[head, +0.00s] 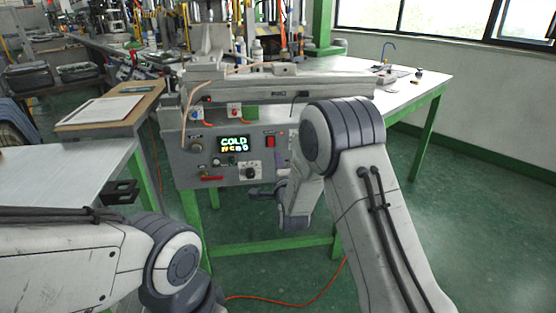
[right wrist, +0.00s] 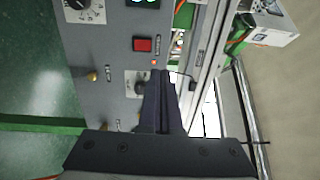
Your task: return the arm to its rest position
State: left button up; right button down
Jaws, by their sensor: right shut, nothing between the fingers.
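My right arm (head: 350,190) reaches forward and bends down toward the front of a grey wax machine (head: 185,160). My right gripper (head: 256,192) is small and dark in the head view, just below the machine's control panel knobs. In the right wrist view the right gripper's fingers (right wrist: 161,85) are together, with nothing between them. They point at the panel and partly cover a dial; whether they touch it I cannot tell. My left arm (head: 70,265) is low at the left.
The panel has a lit display (head: 234,144) reading COLD, a red switch (head: 270,141), also in the right wrist view (right wrist: 143,44), and a white-plated dial (head: 250,170). A white table (head: 425,85) extends right. Green floor is free at right. An orange cable (head: 300,302) lies below.

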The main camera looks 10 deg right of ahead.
jog(key=s+a+f+n+g+y, duration=0.2)
jog(key=s+a+n+g+y, duration=0.2)
jog(key=s+a+n+g, duration=0.9)
jog(key=s+d+f+n+g+h, duration=0.1)
jog(key=s+d+n+g, duration=0.35)
jog(key=s, duration=1.15)
jog(key=s+a+n+g+h, duration=0.1)
jog(key=s+n, duration=0.6)
jog(key=s, duration=0.8)
notch_tip(320, 180, up, 24)
jog(key=s+d+n+p, duration=0.1)
jog(key=p, duration=2.2)
jog(key=shift+s+f+p, duration=0.15)
jog(key=shift+s+p, duration=0.15)
jog(key=shift+s, duration=0.1)
